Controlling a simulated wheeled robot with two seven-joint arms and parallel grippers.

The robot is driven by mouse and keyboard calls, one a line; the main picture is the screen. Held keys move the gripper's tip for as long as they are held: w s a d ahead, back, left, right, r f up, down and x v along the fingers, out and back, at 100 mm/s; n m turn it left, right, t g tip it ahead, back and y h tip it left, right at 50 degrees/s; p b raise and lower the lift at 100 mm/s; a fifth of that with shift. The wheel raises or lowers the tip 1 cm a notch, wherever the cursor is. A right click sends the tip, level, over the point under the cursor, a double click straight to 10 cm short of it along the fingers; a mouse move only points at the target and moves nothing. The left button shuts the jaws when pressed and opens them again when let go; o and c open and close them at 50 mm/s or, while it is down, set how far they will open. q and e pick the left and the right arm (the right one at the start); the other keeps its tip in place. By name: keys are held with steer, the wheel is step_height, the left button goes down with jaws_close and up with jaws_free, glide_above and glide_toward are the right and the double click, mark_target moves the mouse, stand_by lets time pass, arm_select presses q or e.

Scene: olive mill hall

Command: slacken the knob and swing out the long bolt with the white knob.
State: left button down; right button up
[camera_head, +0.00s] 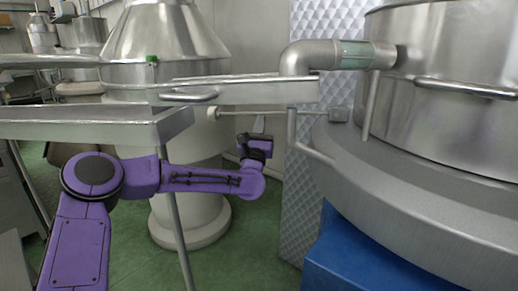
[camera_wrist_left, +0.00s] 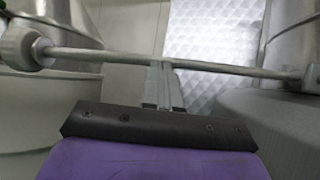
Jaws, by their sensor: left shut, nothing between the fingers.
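The long bolt (camera_head: 285,113) is a thin metal rod lying about level, with a white knob (camera_head: 213,113) at its left end and a grey bracket (camera_head: 339,115) at its right end. In the left wrist view the bolt (camera_wrist_left: 200,66) crosses the whole picture, with the knob (camera_wrist_left: 20,45) at upper left. My left gripper (camera_head: 259,122) is just below the middle of the bolt. Its fingers (camera_wrist_left: 163,85) are shut and empty, and their tips meet the bolt's line in the picture. I cannot tell whether they touch it. My right gripper is not in view.
A large steel vat (camera_head: 450,60) on a round grey base (camera_head: 400,200) fills the right, above a blue block (camera_head: 350,255). A steel trough (camera_head: 80,128) lies over my left arm. A steel cone-topped vessel (camera_head: 165,40) stands behind. Green floor (camera_head: 265,235) is clear below.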

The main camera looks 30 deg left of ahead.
arm_select(q)
steer(key=w+f+b+v, duration=0.1)
steer(key=b+v, duration=0.4)
steer(key=v, duration=0.7)
steer(key=shift+f+b, duration=0.4)
steer(key=shift+f, duration=0.15)
